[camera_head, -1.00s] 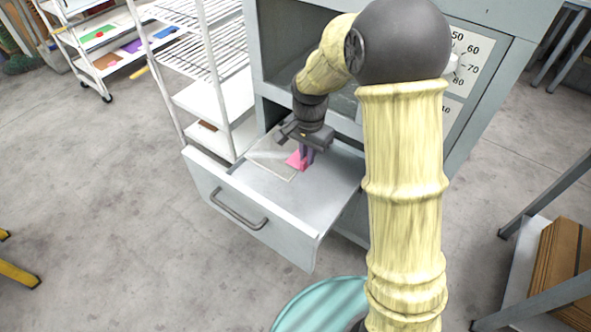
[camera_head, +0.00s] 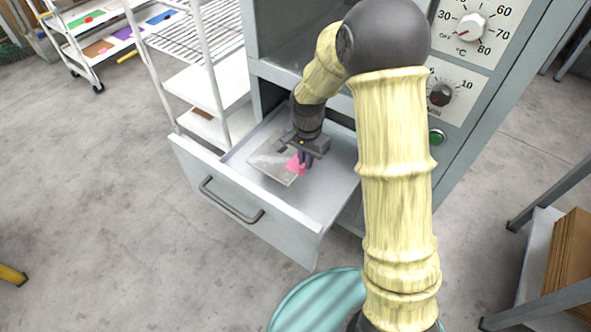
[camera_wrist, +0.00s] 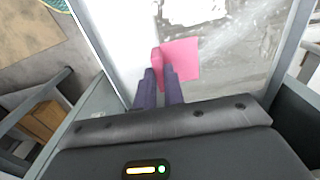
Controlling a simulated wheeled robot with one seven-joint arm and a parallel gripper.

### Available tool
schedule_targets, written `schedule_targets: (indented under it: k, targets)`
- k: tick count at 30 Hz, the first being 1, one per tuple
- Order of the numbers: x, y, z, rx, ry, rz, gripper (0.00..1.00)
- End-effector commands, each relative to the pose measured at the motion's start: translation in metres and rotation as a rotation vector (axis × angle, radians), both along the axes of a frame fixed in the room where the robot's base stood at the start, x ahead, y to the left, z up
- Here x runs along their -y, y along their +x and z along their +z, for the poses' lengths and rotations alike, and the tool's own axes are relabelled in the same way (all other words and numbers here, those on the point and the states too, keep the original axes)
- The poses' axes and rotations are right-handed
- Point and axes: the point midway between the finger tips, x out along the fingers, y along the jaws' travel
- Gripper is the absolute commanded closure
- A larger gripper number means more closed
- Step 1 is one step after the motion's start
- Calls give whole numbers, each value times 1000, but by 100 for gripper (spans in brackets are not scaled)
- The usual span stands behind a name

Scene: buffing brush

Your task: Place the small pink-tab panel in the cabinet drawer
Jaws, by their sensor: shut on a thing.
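The small panel (camera_head: 270,164) is a flat grey sheet with whitish patches and a pink tab (camera_head: 297,164) at one edge. It is inside the open cabinet drawer (camera_head: 327,186), over the left part of its floor. In the wrist view the panel (camera_wrist: 228,72) lies ahead of the fingers, with its pink tab (camera_wrist: 178,62) between the purple fingertips. My gripper (camera_head: 304,164) is shut on the pink tab, low in the drawer. I cannot tell whether the panel touches the drawer floor all over.
The grey cabinet has dials (camera_head: 470,28) and a green button (camera_head: 437,137) to the right of my arm. A white wire rack (camera_head: 205,85) stands close to the drawer's left side. A teal round thing (camera_head: 318,300) is at the bottom. Open floor lies left.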

Motion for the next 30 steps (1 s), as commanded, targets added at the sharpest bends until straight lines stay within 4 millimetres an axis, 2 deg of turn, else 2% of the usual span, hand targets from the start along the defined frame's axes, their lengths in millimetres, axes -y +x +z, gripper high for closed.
schedule_targets:
  k: [10,21,30]
  targets:
    - [0,0,-3,-1,-1,0,100]
    - [0,-1,-60,-3,0,1,100]
    - [0,0,-62,1,0,0,100]
